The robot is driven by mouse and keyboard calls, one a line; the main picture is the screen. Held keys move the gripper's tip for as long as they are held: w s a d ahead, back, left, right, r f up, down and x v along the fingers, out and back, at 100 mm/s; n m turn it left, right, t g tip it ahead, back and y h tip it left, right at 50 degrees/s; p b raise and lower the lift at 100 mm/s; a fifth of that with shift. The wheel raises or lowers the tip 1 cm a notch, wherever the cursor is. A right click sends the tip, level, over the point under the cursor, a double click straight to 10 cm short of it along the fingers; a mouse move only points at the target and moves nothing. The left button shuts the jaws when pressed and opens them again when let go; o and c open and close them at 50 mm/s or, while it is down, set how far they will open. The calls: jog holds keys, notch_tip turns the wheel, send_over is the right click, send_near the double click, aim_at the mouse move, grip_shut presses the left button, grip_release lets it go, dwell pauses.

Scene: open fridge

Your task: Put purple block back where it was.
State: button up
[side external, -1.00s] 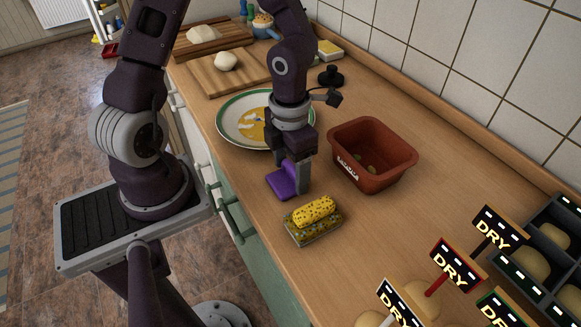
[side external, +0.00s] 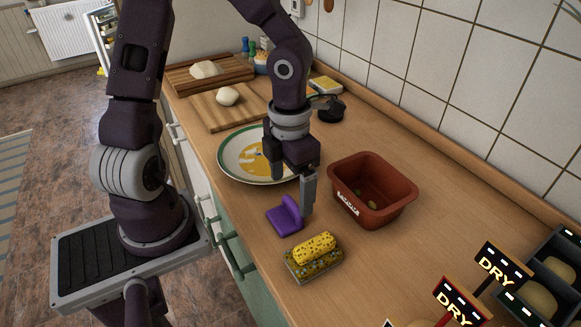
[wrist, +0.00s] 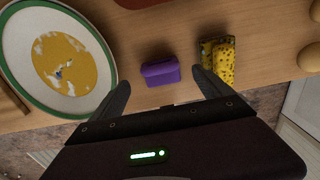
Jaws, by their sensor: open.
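The purple block (side external: 284,217) rests on the wooden counter near its front edge, between the plate and the yellow sponge; it has a flat base with an upright part. My gripper (side external: 293,193) is just above it, open and empty, with the fingers apart. In the wrist view the purple block (wrist: 161,70) lies ahead of the gap between my open fingertips (wrist: 161,86), with nothing between them.
A green-rimmed plate (side external: 228,150) with yellow food is behind-left. A brown-red bin (side external: 400,205) stands right.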

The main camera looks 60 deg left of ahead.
aim_at(290, 203)
jog(key=s+r+m+t, duration=0.2)
jog(key=r+m, duration=0.3)
jog(key=m, duration=0.7)
jog(key=s+r+m+t, duration=0.1)
jog(key=s+r+m, duration=0.3)
jog(key=m, duration=0.8)
jog(key=s+r+m+t, duration=0.2)
jog(key=s+r+m, duration=0.2)
jog(key=r+m, duration=0.3)
jog(key=m, duration=0.5)
jog(key=shift+d+t, duration=0.3)
jog(key=shift+d, duration=0.05)
